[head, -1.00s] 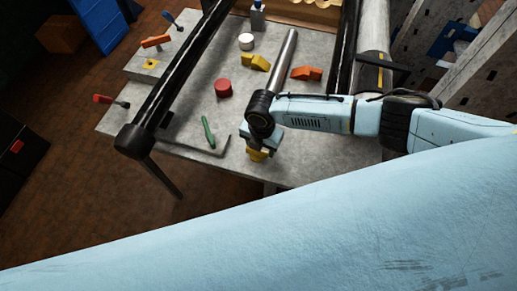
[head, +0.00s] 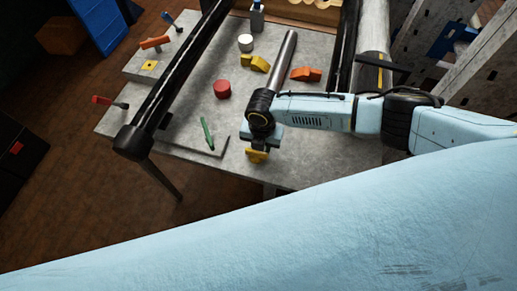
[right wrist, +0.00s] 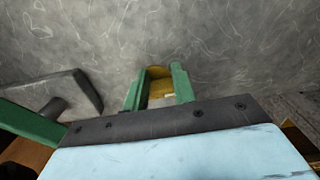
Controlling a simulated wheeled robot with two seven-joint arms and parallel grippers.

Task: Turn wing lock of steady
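A yellow piece, seemingly the wing lock (head: 257,155), is at the front edge of the grey table, below my right gripper (head: 258,148). In the right wrist view the two green fingers of the right gripper (right wrist: 158,88) stand on either side of the yellow wing lock (right wrist: 159,73). The lock fills the gap between them, so the gripper looks shut on it. The lock's lower part and its mount are hidden by the gripper. My left gripper is not in view.
The grey table (head: 220,115) holds a red knob (head: 222,89), a white cylinder (head: 246,42), a yellow block (head: 256,62), an orange block (head: 306,74) and a green-handled tool (head: 207,133). A black bar (head: 180,75) crosses above its left side.

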